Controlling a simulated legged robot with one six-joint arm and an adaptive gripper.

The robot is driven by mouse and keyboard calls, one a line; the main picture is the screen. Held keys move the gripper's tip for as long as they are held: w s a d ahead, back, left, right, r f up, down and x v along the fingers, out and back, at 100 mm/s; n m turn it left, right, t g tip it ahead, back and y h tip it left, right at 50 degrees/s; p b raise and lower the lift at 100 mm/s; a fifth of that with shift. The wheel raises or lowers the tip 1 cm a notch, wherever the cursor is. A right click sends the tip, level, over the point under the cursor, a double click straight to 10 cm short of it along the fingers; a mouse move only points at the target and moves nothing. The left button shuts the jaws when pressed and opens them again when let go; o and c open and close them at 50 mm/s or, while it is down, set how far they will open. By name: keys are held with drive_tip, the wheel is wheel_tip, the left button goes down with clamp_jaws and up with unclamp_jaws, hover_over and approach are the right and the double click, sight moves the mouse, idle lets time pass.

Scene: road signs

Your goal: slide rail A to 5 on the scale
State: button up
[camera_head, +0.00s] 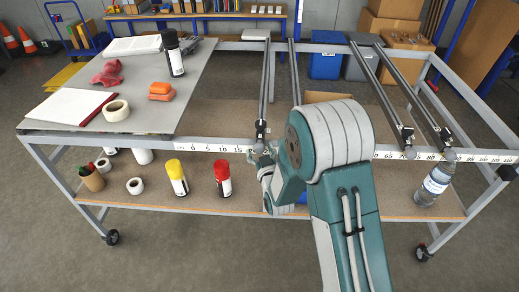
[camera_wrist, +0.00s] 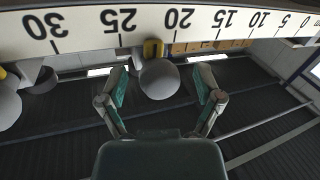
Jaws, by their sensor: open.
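Rails with dark end pieces cross the frame from front to back; no letter is readable on them. The leftmost rail (camera_head: 266,85) meets the white scale (camera_head: 215,148) a little past 20. In the wrist view the scale (camera_wrist: 150,20) appears upside down, with 0 at the right. A round grey knob (camera_wrist: 158,80) with a yellow piece (camera_wrist: 153,48) sits between 20 and 25, nearer 20. My gripper (camera_wrist: 161,72) is open, one finger on each side of this knob, with visible gaps. In the head view my arm hides most of the gripper (camera_head: 265,160).
Another rail (camera_head: 294,75) stands close to the right, its front end behind my arm. Another grey knob (camera_wrist: 6,103) shows past 30. Two more rails (camera_head: 386,95) stand far right. A grey board (camera_head: 165,95) covers the left. Spray cans and a bottle (camera_head: 433,185) stand on the lower shelf.

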drive_tip(key=shift+w+a, duration=0.1)
drive_tip(key=shift+w, duration=0.1)
drive_tip(key=shift+c, duration=0.3)
clamp_jaws()
drive_tip(key=a, duration=1.7)
drive_tip(key=shift+w+a+r, duration=0.1)
drive_tip(key=shift+w, duration=0.2)
